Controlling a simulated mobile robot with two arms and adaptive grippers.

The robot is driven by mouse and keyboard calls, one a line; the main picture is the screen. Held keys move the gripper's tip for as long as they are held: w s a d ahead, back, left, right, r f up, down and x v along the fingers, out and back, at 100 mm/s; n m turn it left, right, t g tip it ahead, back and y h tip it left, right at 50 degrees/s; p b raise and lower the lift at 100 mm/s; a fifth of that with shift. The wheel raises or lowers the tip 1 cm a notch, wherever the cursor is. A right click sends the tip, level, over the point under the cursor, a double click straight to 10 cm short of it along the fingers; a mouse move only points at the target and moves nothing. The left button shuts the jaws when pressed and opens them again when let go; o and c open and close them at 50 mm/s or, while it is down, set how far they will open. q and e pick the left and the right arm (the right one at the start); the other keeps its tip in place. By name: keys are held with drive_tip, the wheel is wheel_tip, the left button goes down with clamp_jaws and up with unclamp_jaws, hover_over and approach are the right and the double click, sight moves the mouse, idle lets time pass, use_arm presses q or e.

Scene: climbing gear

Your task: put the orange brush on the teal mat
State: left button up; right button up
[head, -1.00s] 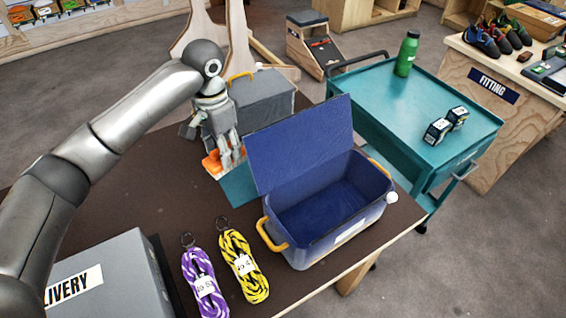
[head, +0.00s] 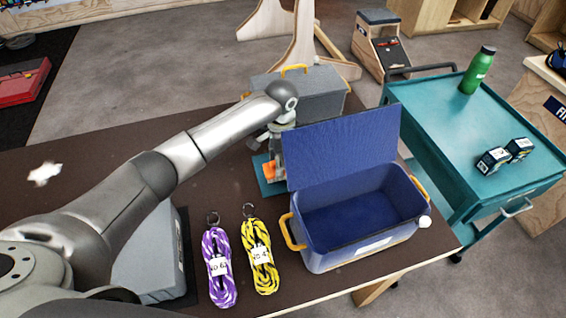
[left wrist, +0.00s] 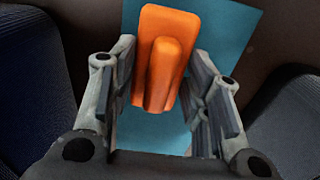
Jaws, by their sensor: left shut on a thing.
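The orange brush (left wrist: 165,60) is held between the two fingers of my left gripper (left wrist: 165,95) in the left wrist view. In the head view the brush (head: 270,171) shows as a small orange patch beneath my left gripper (head: 276,160). The teal mat (left wrist: 228,35) lies below the brush in the left wrist view. In the head view the mat (head: 264,184) is partly hidden by the gripper and the blue box's lid. I cannot tell whether the brush touches the mat. My right gripper is not in view.
An open blue box (head: 350,240) with a raised lid (head: 340,147) stands right of the mat. A grey box (head: 318,98) stands behind it. Purple rope (head: 219,265) and yellow rope (head: 260,258) lie in front. A teal cart (head: 440,120) stands right. The table's left is mostly clear.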

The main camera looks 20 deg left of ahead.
use_arm(q)
drive_tip(key=shift+f, duration=0.8)
drive_tip(key=shift+f, duration=0.15)
drive_tip(key=o, duration=1.1)
drive_tip(key=shift+c, duration=0.2)
wheel_tip(320, 180, up, 12)
drive_tip(key=shift+r+b, duration=0.2)
drive_tip(key=shift+b, duration=0.35)
